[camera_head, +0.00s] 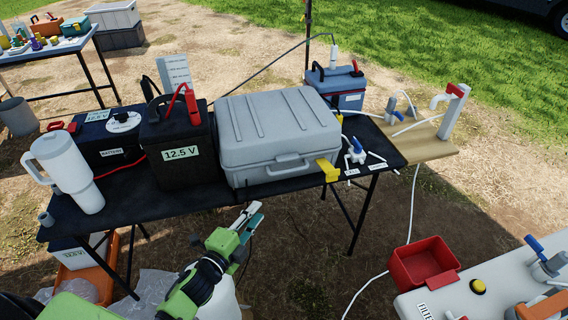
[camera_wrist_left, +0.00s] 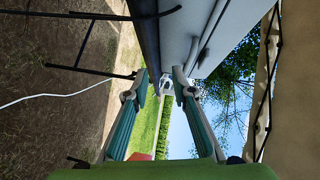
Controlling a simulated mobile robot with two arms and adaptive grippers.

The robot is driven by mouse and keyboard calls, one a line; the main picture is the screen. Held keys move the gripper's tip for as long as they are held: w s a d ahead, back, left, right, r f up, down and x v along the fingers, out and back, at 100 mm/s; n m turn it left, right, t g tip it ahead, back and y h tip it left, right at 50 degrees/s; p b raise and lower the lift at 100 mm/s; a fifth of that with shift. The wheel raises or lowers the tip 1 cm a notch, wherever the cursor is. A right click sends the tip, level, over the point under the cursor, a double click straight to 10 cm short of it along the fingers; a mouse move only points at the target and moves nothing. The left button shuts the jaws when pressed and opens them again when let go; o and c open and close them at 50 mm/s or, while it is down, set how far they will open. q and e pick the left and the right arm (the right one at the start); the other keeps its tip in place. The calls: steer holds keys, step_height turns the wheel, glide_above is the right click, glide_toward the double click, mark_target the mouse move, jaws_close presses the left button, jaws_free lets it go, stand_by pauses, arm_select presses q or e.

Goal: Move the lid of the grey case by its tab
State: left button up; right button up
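The grey case (camera_head: 280,115) stands on the dark table with its ribbed lid down. A yellow tab (camera_head: 329,170) sticks out at its front right corner. A handle is on its front face. My left gripper (camera_head: 249,214) is in front of the table edge, below and left of the tab, apart from the case. In the left wrist view my left gripper (camera_wrist_left: 161,78) has its two fingers spread with nothing held between them. A grey body, likely the case (camera_wrist_left: 190,30), fills the top there; the tab cannot be made out. My right gripper is not in view.
A black 12.5 V battery (camera_head: 178,150) stands left of the case, with a white jug (camera_head: 68,172) farther left. A blue box (camera_head: 340,84) is behind right. A small blue-handled valve (camera_head: 356,151) sits right of the tab. A red bin (camera_head: 420,262) is front right.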

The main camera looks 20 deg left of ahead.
arm_select(q)
step_height(320, 180, up, 8)
steer(key=d+m+t+h, duration=0.1)
steer(key=m+t, duration=0.1)
steer(key=m, duration=0.1)
steer(key=w+d+p, duration=0.1)
steer(key=w+d, duration=0.2)
steer(key=w, duration=1.1)
steer(key=shift+w, duration=0.2)
steer(key=shift+c, duration=0.5)
jaws_close()
